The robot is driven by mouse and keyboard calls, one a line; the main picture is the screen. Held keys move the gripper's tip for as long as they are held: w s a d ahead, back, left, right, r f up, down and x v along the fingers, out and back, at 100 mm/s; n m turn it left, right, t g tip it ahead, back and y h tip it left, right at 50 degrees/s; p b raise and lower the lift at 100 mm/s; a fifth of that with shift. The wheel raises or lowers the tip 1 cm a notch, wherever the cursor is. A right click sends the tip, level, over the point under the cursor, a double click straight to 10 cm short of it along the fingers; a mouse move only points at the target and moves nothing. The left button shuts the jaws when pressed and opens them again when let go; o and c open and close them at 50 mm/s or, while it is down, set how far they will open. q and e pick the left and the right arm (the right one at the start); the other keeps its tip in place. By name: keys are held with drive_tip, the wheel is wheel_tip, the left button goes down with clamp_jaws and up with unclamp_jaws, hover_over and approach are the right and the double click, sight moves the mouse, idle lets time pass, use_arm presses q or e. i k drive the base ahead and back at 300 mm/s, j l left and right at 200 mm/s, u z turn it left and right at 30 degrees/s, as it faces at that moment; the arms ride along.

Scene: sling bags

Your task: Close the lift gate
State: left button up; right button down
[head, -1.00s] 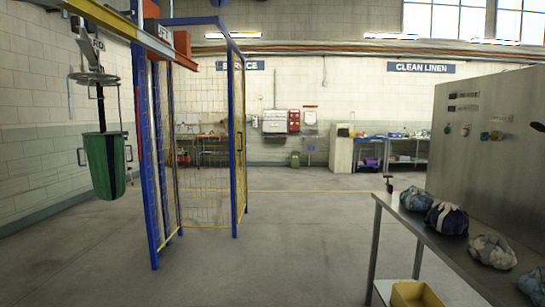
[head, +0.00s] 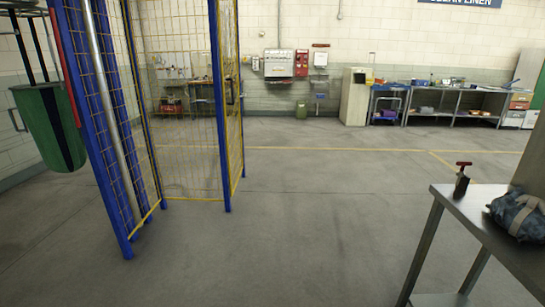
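The lift enclosure (head: 180,140) stands left of centre in the head view, with blue posts and yellow wire mesh. A narrow mesh panel (head: 234,125) with a blue near post and yellow edges is at its right side, seen almost edge-on. A dark handle or latch (head: 230,91) shows on this panel. It looks like the gate, standing at an angle to the mesh behind it. I cannot tell whether it is latched. A green bag or bucket (head: 52,125) hangs at the far left, partly behind a blue post. Neither of my grippers is in view.
A metal table (head: 480,215) stands at the right with a dark bundle (head: 518,214) and a small red-topped tool (head: 462,180) on it. The floor between enclosure and table is clear.

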sight(217, 2)
drive_tip(key=i, duration=3.55)
drive_tip(key=i+u, duration=0.2)
drive_tip(key=i, duration=0.3)
drive_tip(key=i+u, duration=0.15)
drive_tip(key=i, duration=0.35)
drive_tip(key=i+l+u, duration=0.2)
drive_tip(key=i, duration=0.3)
drive_tip(key=i+l+u, duration=0.15)
drive_tip(key=i, duration=0.35)
